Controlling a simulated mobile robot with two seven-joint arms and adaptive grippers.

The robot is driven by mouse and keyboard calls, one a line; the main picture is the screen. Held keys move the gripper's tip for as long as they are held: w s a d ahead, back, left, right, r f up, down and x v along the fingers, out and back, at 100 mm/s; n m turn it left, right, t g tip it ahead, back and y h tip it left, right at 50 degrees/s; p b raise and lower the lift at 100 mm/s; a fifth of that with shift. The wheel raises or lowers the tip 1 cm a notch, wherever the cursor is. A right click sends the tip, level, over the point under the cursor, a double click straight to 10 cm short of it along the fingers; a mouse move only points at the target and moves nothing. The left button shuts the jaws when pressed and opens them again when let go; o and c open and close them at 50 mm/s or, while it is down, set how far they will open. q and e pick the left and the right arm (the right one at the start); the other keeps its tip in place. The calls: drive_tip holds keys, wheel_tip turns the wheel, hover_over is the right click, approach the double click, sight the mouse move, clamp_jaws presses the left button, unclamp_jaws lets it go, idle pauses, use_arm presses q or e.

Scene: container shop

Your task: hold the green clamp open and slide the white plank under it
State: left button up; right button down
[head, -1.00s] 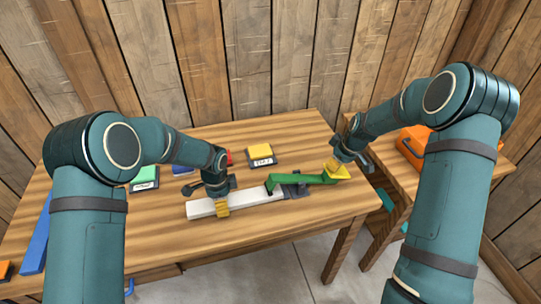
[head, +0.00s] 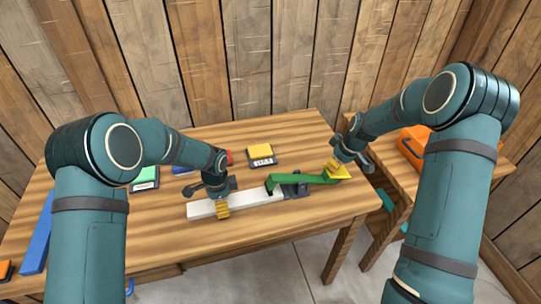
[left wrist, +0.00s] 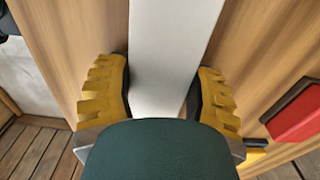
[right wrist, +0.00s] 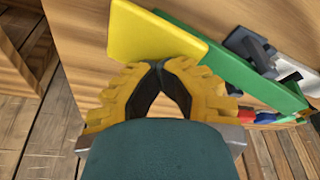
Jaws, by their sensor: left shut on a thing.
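The white plank (head: 250,200) lies on the table, with its right end at the green clamp. My left gripper (head: 222,210) is shut on the plank near its left part, with a finger on each side of it in the left wrist view (left wrist: 165,85). The green clamp (head: 305,180) has a grey base (head: 293,190), a hooked left end over the plank's right end and a yellow pad (right wrist: 150,35) at its right end. My right gripper (right wrist: 158,68) has its fingertips together at the yellow pad's edge. Whether the hooked end touches the plank cannot be told.
A yellow box (head: 261,155) and a green box (head: 147,178) stand farther back on the table. A blue bar (head: 36,240) lies at the left. An orange case (head: 412,145) sits on the side table at the right. The front strip of table is clear.

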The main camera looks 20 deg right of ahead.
use_arm(q)
drive_tip(key=shift+d, duration=0.25)
use_arm(e)
wheel_tip(320, 180, up, 9)
idle(0.9)
use_arm(q)
drive_tip(key=o, duration=1.4)
drive_tip(key=shift+c, duration=0.2)
use_arm(e)
drive_tip(key=shift+d, duration=0.1)
use_arm(q)
drive_tip(key=shift+a, duration=0.1)
wheel_tip(320, 180, up, 12)
